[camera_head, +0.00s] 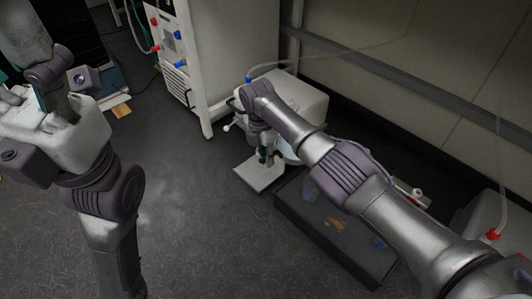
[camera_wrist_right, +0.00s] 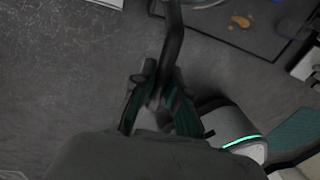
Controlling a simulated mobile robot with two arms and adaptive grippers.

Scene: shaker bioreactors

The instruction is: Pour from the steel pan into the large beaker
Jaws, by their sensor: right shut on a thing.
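My right gripper (camera_wrist_right: 155,95) is shut on the dark handle (camera_wrist_right: 173,40) of the steel pan, which runs up between its fingers. Only a bit of the pan's rim (camera_wrist_right: 203,4) shows at the top edge of the wrist view, so its contents are hidden. In the head view this gripper (camera_head: 266,157) is near the white plate, and my forearm hides most of the pan.
A dark mat (camera_head: 296,218) with orange-brown stains lies below my right arm. A white square plate (camera_head: 256,177) lies beside it. A white machine (camera_head: 300,98) and a tall cabinet (camera_head: 232,50) stand behind, with tubes above. The floor (camera_head: 190,220) in the middle is clear.

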